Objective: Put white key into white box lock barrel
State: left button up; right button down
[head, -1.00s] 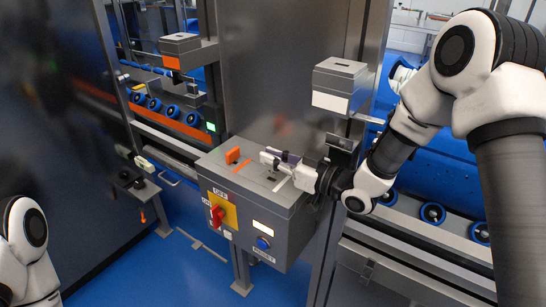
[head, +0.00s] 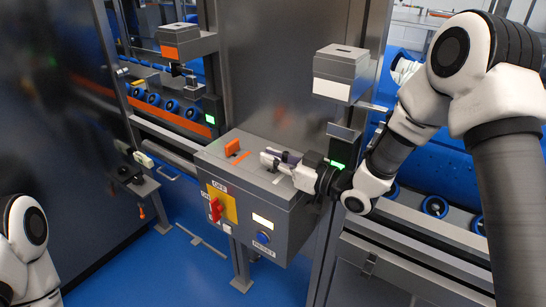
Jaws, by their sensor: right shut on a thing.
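The white box is a grey box with a white label (head: 332,91), mounted on the post right of the centre panel. My right gripper (head: 272,160) is low over the top of the grey control box (head: 222,157), left of and below the white box. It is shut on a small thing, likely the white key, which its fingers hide. I cannot make out the lock barrel. My left arm shows at the lower left edge; its gripper is out of view.
An orange key (head: 232,147) stands in the control box's top, beside an orange stripe. The box front has a red switch (head: 216,209) and a blue button (head: 263,238). Steel posts and conveyors flank the box.

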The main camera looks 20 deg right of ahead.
jog(key=shift+f, duration=0.3)
jog(key=c, duration=1.1)
grip_release()
jog(key=shift+c, duration=0.2)
jog(key=shift+r, duration=0.1)
notch_tip(320, 180, up, 10)
jog(key=shift+f, duration=0.1)
